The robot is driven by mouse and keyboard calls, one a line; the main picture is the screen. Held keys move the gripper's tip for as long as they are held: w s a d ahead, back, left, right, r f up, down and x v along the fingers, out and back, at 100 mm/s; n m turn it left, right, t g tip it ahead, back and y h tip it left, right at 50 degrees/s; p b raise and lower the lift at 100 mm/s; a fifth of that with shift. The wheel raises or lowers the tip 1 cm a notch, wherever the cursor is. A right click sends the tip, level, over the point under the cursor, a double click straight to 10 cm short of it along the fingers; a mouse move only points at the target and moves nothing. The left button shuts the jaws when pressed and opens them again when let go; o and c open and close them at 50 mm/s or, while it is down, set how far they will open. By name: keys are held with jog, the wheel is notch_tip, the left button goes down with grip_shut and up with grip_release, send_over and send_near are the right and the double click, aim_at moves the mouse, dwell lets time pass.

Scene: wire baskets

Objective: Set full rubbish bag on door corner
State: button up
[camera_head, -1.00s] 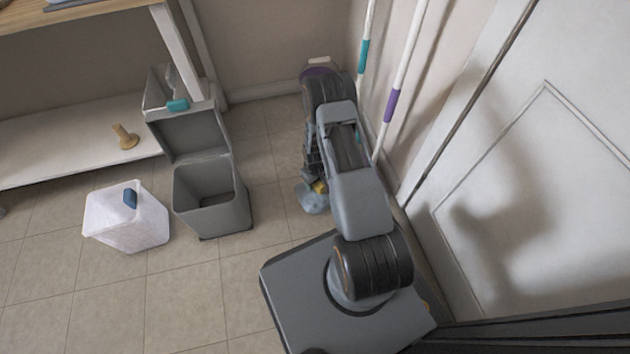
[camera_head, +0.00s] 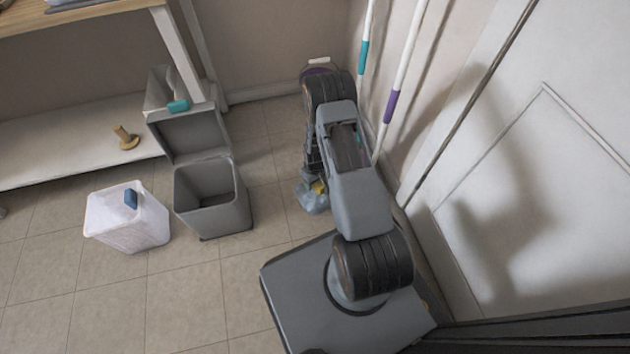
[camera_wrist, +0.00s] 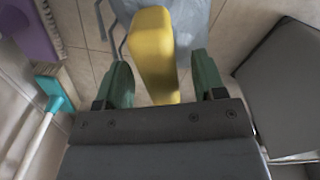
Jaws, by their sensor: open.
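The full rubbish bag (camera_head: 311,198) is a pale blue translucent sack standing on the tiled floor, with a yellow top (camera_head: 319,187). My arm hides part of it in the head view. In the wrist view the yellow top (camera_wrist: 152,45) reaches between my two green fingers, and the bag (camera_wrist: 192,18) shows at the upper edge. My gripper (camera_wrist: 164,80) is open around the yellow top, with a visible gap at each finger. The white door (camera_head: 570,190) is at the right in the head view. Its bottom corner near my base is partly hidden.
An open grey bin (camera_head: 212,200) stands left of the bag, with a white bin (camera_head: 127,220) farther left. White poles with teal and purple grips (camera_head: 392,105) lean by the wall near my arm. Floor at front left is clear.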

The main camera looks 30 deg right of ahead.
jog(key=shift+r+p, duration=2.5)
jog(key=shift+r, duration=1.15)
notch_tip(320, 180, up, 14)
jog(key=p, duration=0.4)
jog(key=shift+p, duration=0.4)
jog(key=shift+f, duration=0.15)
